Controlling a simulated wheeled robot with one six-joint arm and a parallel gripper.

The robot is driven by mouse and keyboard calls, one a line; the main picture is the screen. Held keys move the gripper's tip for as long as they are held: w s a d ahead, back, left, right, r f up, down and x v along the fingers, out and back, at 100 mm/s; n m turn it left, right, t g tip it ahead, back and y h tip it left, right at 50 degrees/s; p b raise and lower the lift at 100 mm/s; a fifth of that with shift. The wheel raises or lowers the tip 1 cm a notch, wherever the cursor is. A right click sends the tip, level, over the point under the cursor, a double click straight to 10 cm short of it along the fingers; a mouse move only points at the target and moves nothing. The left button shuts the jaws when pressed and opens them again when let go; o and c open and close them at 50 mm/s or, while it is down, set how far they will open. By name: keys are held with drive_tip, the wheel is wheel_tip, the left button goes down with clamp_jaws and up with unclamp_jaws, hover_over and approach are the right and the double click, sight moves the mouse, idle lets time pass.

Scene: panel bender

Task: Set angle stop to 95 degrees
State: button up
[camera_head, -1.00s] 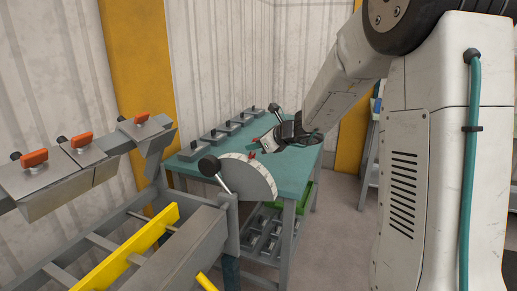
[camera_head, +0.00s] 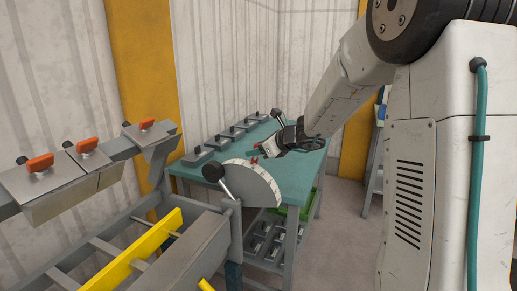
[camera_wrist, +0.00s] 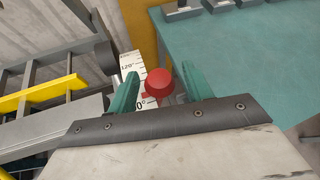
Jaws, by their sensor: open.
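The angle stop is a red knob (camera_wrist: 159,81) on the rim of a white half-round dial with degree marks (camera_head: 252,183). In the head view the knob (camera_head: 254,160) sits near the top of the dial. In the wrist view a "120°" mark shows above, and a mark ending in "0°" shows beside a bit of red; its first digit is hidden. My gripper (camera_wrist: 161,88) is open, its two teal fingers on either side of the knob with gaps showing. I cannot tell how deep the fingers reach.
A black ball-ended lever (camera_head: 213,171) stands left of the dial. Behind is a teal table (camera_head: 290,172) with several grey tool blocks along its far edge. The bender frame with a yellow bar (camera_head: 135,250) and orange-handled clamps (camera_head: 40,163) fills the left.

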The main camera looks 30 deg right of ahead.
drive_tip(key=v, duration=0.7)
drive_tip(key=shift+s+r, duration=0.15)
drive_tip(key=shift+s, duration=0.1)
drive_tip(key=shift+d, duration=0.1)
drive_tip(key=s+a+f+n+g+y, duration=0.1)
drive_tip(key=s+a+f+n+g, duration=0.1)
drive_tip(key=s+a+n+g, duration=0.35)
drive_tip(key=s+a+f+n+g+y, duration=0.1)
drive_tip(key=s+a+f+n+g, duration=0.1)
drive_tip(key=s+a+n, duration=0.65)
drive_tip(key=s+d+n+g+h, duration=0.1)
drive_tip(key=s+n+h, duration=0.2)
drive_tip(key=s+n, duration=0.4)
drive_tip(key=s+r+n+g+h, duration=0.1)
drive_tip(key=s+n+h, duration=0.3)
drive_tip(key=s+n, duration=0.4)
drive_tip(key=s, duration=0.7)
drive_tip(key=shift+s+d+r+g, duration=0.3)
drive_tip(key=shift+s+d+g, duration=0.05)
